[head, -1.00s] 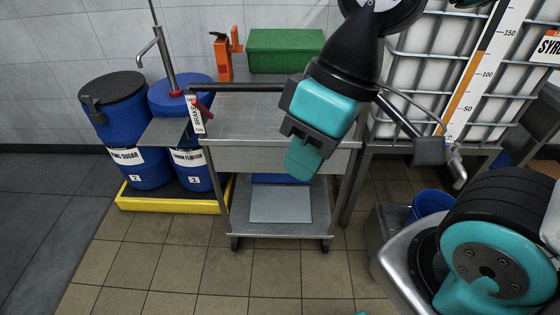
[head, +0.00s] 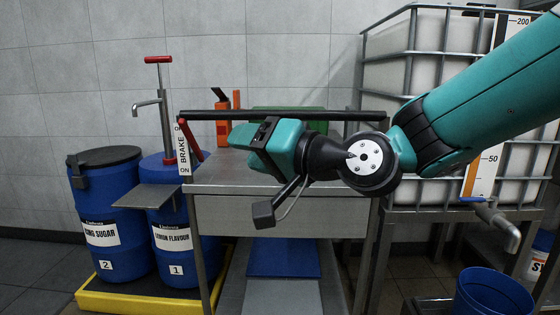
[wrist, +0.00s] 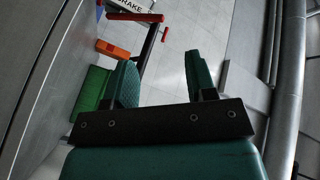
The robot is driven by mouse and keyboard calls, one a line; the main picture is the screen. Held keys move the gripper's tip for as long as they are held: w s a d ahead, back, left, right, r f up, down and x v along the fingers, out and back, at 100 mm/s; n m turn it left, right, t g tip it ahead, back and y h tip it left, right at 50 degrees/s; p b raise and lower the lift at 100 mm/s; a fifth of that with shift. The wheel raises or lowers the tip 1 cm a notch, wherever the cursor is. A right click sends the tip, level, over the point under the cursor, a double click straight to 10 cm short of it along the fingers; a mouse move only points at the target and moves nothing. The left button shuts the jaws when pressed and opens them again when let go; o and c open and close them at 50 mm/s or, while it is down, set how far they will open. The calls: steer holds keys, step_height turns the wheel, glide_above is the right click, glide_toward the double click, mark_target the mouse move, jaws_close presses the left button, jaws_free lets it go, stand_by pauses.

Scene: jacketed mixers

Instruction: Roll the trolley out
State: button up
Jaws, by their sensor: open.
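The trolley (head: 290,215) is a steel cart with a dark push bar (head: 345,115) across its top. A red brake lever (head: 190,140) with a white BRAKE sign (head: 184,150) marked ON stands at its left end. My gripper (head: 245,148) is in front of the trolley, level with its upper part and right of the brake lever, pointing left. In the wrist view its two teal fingers (wrist: 160,85) are apart with nothing between them. The brake lever and part of the sign show beyond the fingers. Part of the bar and top is hidden behind my arm.
Two blue drums (head: 110,225) stand in a yellow tray (head: 130,303) left of the trolley, with a red-handled pump (head: 160,100). A caged white tank (head: 390,80) with a tap stands right. A blue bucket (head: 490,293) is low at right. A green box (head: 285,120) sits behind the bar.

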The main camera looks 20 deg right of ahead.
steer(key=w+d+f+m+t+h+b, duration=0.35)
steer(key=d+f+m+t+b, duration=0.3)
steer(key=b, duration=0.25)
steer(key=m+t+h+b, duration=0.3)
steer(key=m+h+b, duration=0.1)
steer(key=m+h, duration=0.15)
glide_toward(283, 114)
steer(key=shift+h, duration=0.4)
steer(key=p+x, duration=0.4)
steer(key=p, duration=0.3)
steer(key=p+x, duration=0.5)
steer(key=p, duration=0.2)
steer(key=shift+w+a+f, duration=0.1)
steer(key=shift+w, duration=0.3)
steer(key=shift+w+p, duration=0.7)
steer(key=shift+c, duration=0.5)
jaws_close()
